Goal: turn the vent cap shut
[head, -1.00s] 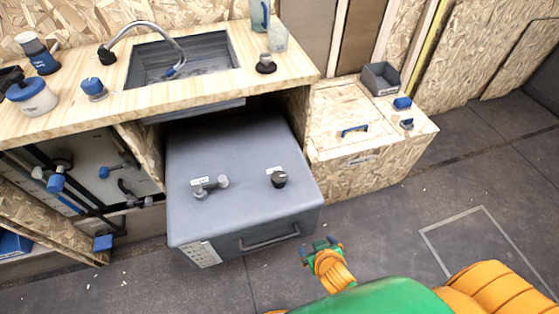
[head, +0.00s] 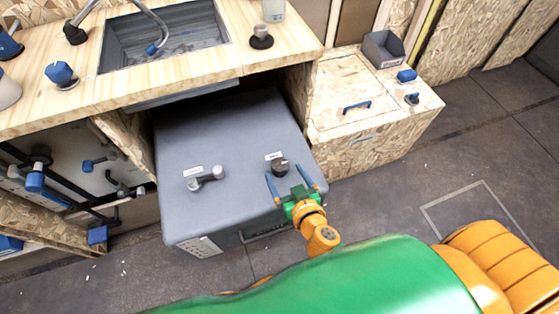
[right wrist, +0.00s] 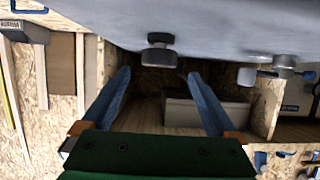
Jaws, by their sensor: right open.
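The grey tank (head: 235,135) stands under the counter. On its top is a black round cap (head: 280,165) with a small white label behind it; the label is too small to read. The cap also shows in the right wrist view (right wrist: 158,55). To its left is a grey fitting with a handle (head: 205,179), also in the right wrist view (right wrist: 275,68). My right gripper (head: 292,180) is open and empty by the tank's front edge, its blue fingers pointing toward the cap, apart from it. My left gripper is not in view.
The wooden counter (head: 110,90) with a sink (head: 165,45) overhangs the tank's back. A wooden cabinet (head: 350,125) stands right of the tank. Pipes and blue-handled valves (head: 35,182) are at the left. The tank's top around the cap is clear.

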